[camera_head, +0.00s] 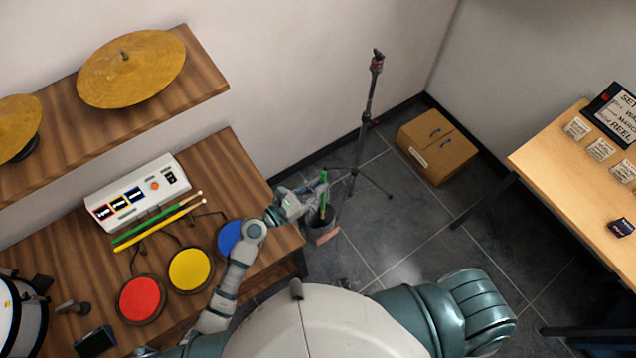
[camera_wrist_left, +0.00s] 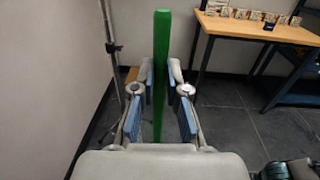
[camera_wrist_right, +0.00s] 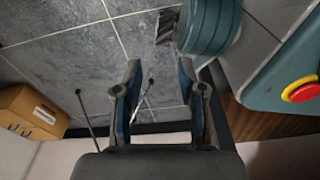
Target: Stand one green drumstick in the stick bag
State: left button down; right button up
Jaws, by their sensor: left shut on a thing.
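A green drumstick (camera_head: 323,194) stands about upright in my left gripper (camera_head: 316,189), beyond the right end of the wooden table. The left wrist view shows the same drumstick (camera_wrist_left: 161,70) between the blue pads of the left gripper (camera_wrist_left: 161,82), which is shut on it. The dark stick bag (camera_head: 327,222) is below the gripper, partly hidden by it. The stick's lower part overlaps the bag's mouth; I cannot tell how deep it is. Another green drumstick (camera_head: 150,224) lies on the table. My right gripper (camera_wrist_right: 158,100) is open and empty in the right wrist view.
A yellow drumstick (camera_head: 160,231), a white drum module (camera_head: 138,193) and red, yellow and blue pads (camera_head: 190,269) occupy the table. A cymbal stand (camera_head: 368,110) rises behind the bag. A cardboard box (camera_head: 436,146) is in the corner.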

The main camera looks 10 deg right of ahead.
pick_arm(q)
notch_tip(320, 180, down, 7)
jog(key=b, duration=0.4)
jog(key=shift+a+r+b, duration=0.2)
jog(key=shift+a+b, duration=0.05)
jog(key=shift+b, duration=0.05)
pick_arm(e)
jog(key=w+a+r, duration=0.1)
jog(key=w+r, duration=0.7)
jog(key=shift+w+a+r+t, duration=0.3)
jog(key=shift+w+a, duration=0.1)
pick_arm(q)
jog(key=shift+a, duration=0.15)
jog(key=c, duration=1.1)
grip_release()
jog(key=shift+a, duration=0.2)
pick_arm(e)
jog(key=shift+a, duration=0.25)
jog(key=shift+d, duration=0.1)
